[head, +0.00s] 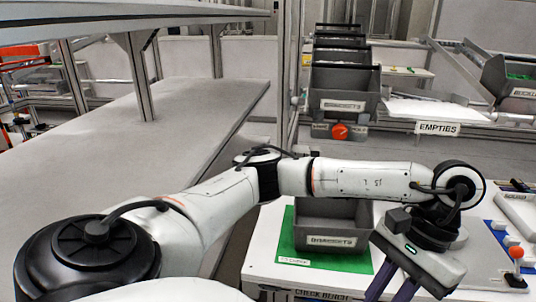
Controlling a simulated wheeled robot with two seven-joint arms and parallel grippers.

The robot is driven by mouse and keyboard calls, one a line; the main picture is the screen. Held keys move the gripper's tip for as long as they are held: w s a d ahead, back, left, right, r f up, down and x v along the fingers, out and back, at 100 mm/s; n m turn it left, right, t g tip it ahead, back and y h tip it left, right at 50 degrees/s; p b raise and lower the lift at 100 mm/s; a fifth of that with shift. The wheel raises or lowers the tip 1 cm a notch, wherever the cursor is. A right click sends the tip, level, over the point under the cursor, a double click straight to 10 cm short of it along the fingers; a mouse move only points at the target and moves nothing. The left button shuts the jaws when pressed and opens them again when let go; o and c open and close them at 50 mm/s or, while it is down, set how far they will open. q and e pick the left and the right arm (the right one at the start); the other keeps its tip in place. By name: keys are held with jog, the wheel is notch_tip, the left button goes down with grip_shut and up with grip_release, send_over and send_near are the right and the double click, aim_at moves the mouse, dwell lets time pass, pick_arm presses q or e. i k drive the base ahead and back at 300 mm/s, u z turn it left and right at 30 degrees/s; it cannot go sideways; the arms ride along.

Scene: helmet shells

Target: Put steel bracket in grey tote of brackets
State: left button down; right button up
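A grey tote (331,228) with a label that seems to read BRACKETS stands on a green mat (290,245) on a white bench. My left arm crosses in front of its upper part, so I cannot see what it holds. My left gripper (395,287) is just right of this tote and points down. Its two dark fingers show a gap, but their tips are cut off by the bottom edge. I cannot make out a steel bracket. My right gripper is not in view.
Grey bins (343,92) stand in a row at the back, with a red knob (339,131) below. A white surface marked EMPTIES (437,128) is at back right. A red-topped lever (515,254) stands at right. A long, bare grey table (110,140) fills the left.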

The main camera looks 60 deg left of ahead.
aim_at(357, 117)
jog(key=u, duration=0.65)
jog(key=i, duration=0.5)
